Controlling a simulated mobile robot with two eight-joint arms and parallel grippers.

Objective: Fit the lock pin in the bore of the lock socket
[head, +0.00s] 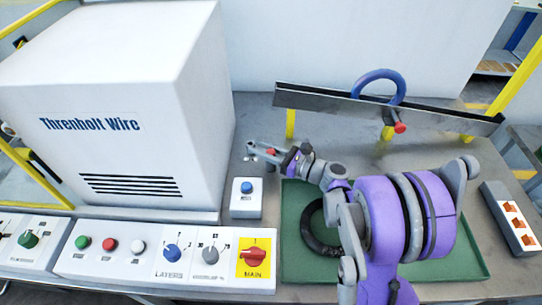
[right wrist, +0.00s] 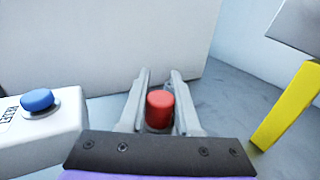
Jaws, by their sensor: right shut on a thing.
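My right gripper (head: 262,151) reaches over the table just behind the small white box with the blue button. In the right wrist view its two fingers (right wrist: 157,105) are shut on a short red-topped piece, which looks like the lock pin (right wrist: 160,108). The pin's red top also shows in the head view (head: 271,152). The lower part of the pin is hidden between the fingers. I cannot make out the lock socket or its bore for certain. My left gripper is not in view.
A blue-button box (head: 246,197) stands close to the gripper, beside the large white machine (head: 115,110). A green tray (head: 455,285) holds a black ring (head: 312,238). A grey rail (head: 335,101) on yellow posts carries a blue ring (head: 401,83) and a red knob (head: 400,128).

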